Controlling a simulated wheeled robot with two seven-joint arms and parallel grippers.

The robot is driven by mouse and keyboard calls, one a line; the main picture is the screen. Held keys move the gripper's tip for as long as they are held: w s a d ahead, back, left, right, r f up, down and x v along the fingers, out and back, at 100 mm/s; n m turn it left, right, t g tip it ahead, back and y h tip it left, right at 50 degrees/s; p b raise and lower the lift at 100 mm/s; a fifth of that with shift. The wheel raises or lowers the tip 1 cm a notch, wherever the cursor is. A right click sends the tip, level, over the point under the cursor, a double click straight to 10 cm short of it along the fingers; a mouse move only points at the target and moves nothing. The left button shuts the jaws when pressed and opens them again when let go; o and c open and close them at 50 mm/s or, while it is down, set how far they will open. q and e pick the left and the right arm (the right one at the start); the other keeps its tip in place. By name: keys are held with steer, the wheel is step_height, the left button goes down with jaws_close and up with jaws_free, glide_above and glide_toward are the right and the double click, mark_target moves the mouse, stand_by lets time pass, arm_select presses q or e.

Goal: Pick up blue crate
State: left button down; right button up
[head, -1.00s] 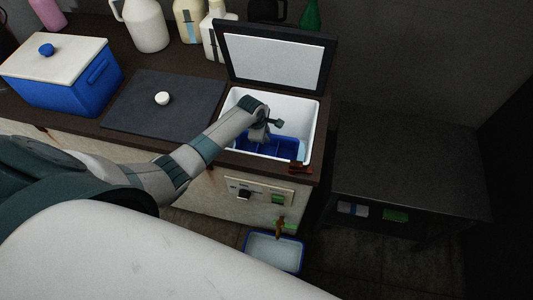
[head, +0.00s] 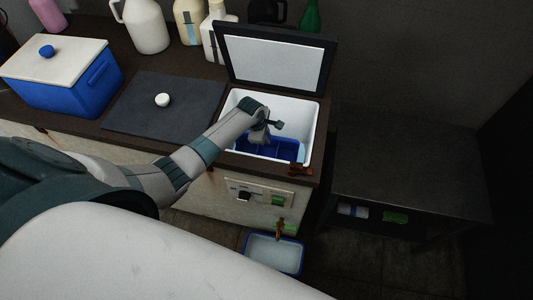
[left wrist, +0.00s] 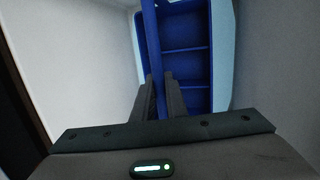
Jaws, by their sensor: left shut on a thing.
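The blue crate (head: 284,149) sits inside the open white-walled tank (head: 303,113). In the left wrist view the crate (left wrist: 187,32) shows as a blue box with several compartments. My left gripper (head: 265,138) reaches down into the tank from the left. In the left wrist view its two fingers (left wrist: 160,82) stand on either side of the crate's near wall and are shut on it. The arm hides part of the crate in the head view. My right gripper is not in view.
The tank's lid (head: 275,62) stands open behind it. A dark mat (head: 135,115) with a white knob (head: 162,100) lies left of the tank. A blue cooler (head: 62,85) and several bottles stand further left and behind. A dark low table (head: 410,180) at right has a clear top.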

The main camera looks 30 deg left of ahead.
arm_select(q)
steer(key=shift+w+a+r+b, duration=0.1)
steer(key=shift+r+b, duration=0.05)
steer(key=shift+b, duration=0.15)
step_height(320, 180, up, 10)
steer(key=shift+r+b, duration=0.15)
steer(key=shift+b, duration=0.2)
stand_by(0.6)
